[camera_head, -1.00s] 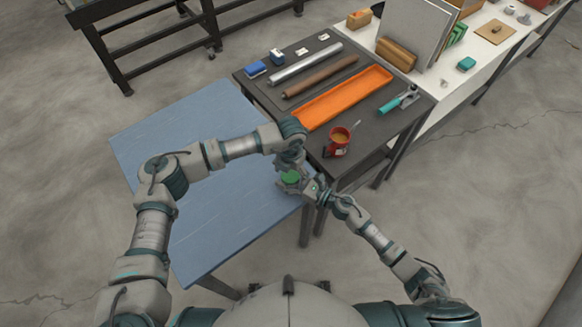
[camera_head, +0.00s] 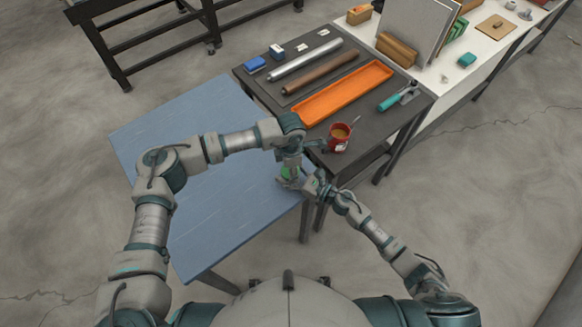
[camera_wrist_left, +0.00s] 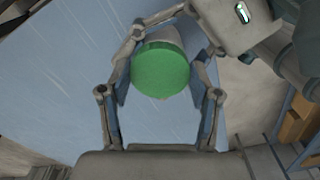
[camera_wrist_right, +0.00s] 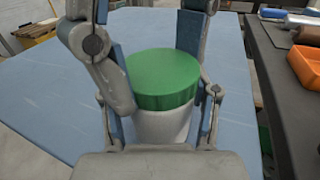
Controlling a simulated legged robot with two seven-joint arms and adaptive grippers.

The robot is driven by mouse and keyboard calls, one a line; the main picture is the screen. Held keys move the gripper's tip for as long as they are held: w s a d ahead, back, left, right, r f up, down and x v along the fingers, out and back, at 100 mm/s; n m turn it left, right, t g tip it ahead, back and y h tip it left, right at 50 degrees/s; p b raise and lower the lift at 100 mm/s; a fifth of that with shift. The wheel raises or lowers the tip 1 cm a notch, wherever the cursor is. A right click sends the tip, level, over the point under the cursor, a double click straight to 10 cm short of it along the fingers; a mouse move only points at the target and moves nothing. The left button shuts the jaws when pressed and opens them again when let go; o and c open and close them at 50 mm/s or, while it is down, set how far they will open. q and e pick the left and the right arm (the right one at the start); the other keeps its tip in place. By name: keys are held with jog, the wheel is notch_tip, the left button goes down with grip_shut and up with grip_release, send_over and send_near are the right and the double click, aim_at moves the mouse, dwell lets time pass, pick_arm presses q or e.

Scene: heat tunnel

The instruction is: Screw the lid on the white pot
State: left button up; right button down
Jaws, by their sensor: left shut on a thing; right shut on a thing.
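The green lid (camera_wrist_right: 163,76) sits level on top of the white pot (camera_wrist_right: 162,126) in the right wrist view, with no clear gap between them. In the left wrist view the lid (camera_wrist_left: 160,70) faces the camera and hides most of the pot (camera_wrist_left: 163,33). My left gripper (camera_wrist_left: 160,85) is shut on the lid, one finger on each side. My right gripper (camera_wrist_right: 162,122) is shut on the pot, with its fingers at the sides of the white body. In the head view, the grippers meet at the blue table's right edge and partly cover the lid (camera_head: 287,172).
The blue table (camera_head: 220,200) is otherwise bare. To its right, a dark table (camera_head: 262,90) holds an orange tray (camera_head: 345,92), a red mug (camera_head: 339,138), cylinders and a teal-handled tool (camera_head: 395,98). The mug stands close to my grippers.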

pick_arm(q)
jog(key=m, duration=0.2)
jog(key=shift+m, duration=0.4)
jog(key=shift+c, duration=0.2)
jog(key=shift+w+a, duration=0.1)
jog(key=shift+w, duration=0.05)
jog(key=o, duration=1.3)
jog(key=shift+r, duration=0.1)
jog(key=shift+r, duration=2.2)
jog(key=shift+n, duration=0.3)
jog(key=shift+c, duration=0.3)
